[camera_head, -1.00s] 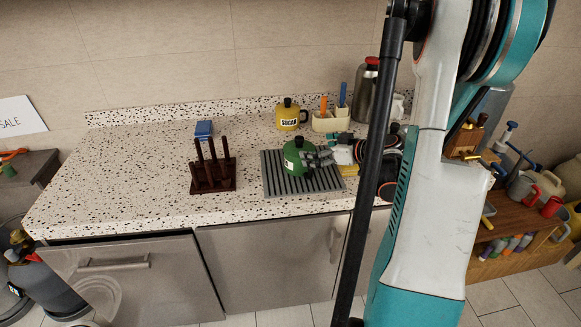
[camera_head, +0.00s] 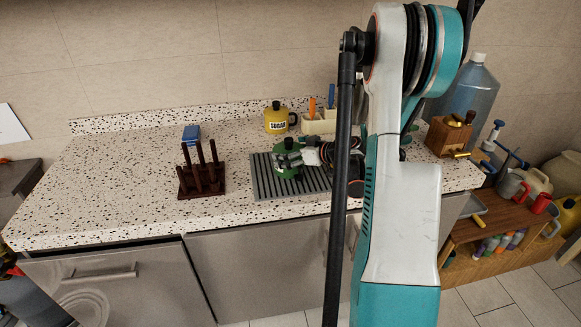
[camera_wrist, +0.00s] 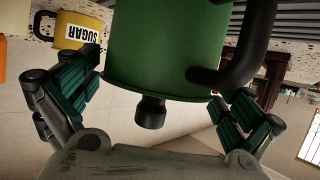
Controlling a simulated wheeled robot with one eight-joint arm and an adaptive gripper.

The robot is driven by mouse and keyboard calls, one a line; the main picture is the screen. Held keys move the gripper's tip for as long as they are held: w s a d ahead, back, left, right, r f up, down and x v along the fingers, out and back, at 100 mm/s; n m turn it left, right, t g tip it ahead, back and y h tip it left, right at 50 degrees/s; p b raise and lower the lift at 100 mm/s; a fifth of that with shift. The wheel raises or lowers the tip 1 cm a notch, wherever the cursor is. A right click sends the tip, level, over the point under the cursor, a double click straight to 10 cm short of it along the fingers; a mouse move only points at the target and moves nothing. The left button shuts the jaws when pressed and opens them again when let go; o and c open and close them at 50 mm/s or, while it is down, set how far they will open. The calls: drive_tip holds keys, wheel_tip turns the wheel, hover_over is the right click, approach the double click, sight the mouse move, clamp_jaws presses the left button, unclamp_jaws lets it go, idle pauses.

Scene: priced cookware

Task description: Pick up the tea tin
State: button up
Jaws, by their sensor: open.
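The green tea tin (camera_head: 289,172) with a dark knob stands on a grey ribbed mat (camera_head: 262,183) on the speckled counter. In the wrist view the green tin (camera_wrist: 165,50) fills the upper middle, shown upside down, with its black handle at right. My gripper (camera_head: 290,157) is at the tin's upper part and hides some of it in the head view. In the wrist view my gripper (camera_wrist: 158,105) is open, one finger on each side of the tin. I cannot tell whether the fingers touch it.
A yellow sugar tin (camera_head: 277,122) stands behind; it also shows in the wrist view (camera_wrist: 75,30). A dark rack with upright pegs (camera_head: 201,178) is left of the mat. A blue box (camera_head: 191,134) and a cream utensil holder (camera_head: 318,125) stand farther back. The counter's left part is clear.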

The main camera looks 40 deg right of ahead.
drive_tip(key=x, duration=0.2)
drive_tip(key=b+x, duration=0.1)
drive_tip(key=x, duration=0.1)
drive_tip(key=shift+s+d+f, duration=0.1)
drive_tip(key=shift+s+f, duration=0.05)
drive_tip(key=shift+f, duration=0.1)
drive_tip(key=shift+s, duration=0.1)
drive_tip(key=shift+c, duration=0.6)
drive_tip(key=c, duration=1.1)
drive_tip(key=shift+r, duration=0.1)
